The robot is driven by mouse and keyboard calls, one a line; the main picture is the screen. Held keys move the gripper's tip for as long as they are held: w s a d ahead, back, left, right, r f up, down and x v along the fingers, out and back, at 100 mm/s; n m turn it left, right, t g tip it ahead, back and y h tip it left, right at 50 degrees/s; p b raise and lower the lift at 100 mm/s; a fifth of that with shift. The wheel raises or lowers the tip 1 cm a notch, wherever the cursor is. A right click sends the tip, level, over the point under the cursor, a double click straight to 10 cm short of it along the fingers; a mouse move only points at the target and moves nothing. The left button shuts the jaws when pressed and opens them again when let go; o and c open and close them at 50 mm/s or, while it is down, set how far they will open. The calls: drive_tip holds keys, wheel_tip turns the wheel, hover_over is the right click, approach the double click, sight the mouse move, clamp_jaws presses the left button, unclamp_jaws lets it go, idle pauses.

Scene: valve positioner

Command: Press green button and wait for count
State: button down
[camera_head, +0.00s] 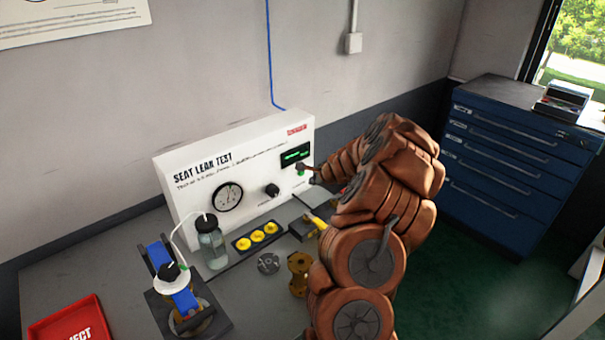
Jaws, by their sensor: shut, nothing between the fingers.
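The white seat leak test panel (180,185) stands at the back of the bench. A dark display (294,154) with green marks sits at its upper right. The green button (301,172) shows below the display, partly hidden by my gripper. My gripper (301,168) is shut and empty, its tip at or very near the button. I cannot tell whether it touches or presses it. My brown-covered arm reaches in from the lower right. The digits on the display are too small to read.
A round gauge (228,197) and black knob (272,190) are on the panel. A glass jar (211,247), a tray of yellow discs (243,243), a clamped fixture with blue parts (184,300) and a red tray (45,328) are on the bench. A blue drawer cabinet (500,170) stands right.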

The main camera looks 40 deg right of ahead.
drive_tip(key=shift+w+p, duration=0.3)
drive_tip(key=shift+w, duration=0.9)
drive_tip(key=shift+w, duration=0.15)
idle(0.6)
drive_tip(key=shift+w, duration=0.25)
drive_tip(key=shift+w+p, duration=0.4)
drive_tip(key=shift+w, duration=0.05)
idle(0.8)
drive_tip(key=shift+s, duration=0.85)
drive_tip(key=shift+s, duration=0.15)
drive_tip(key=s, duration=0.4)
drive_tip(key=shift+s+b, duration=0.3)
drive_tip(key=shift+s, duration=0.05)
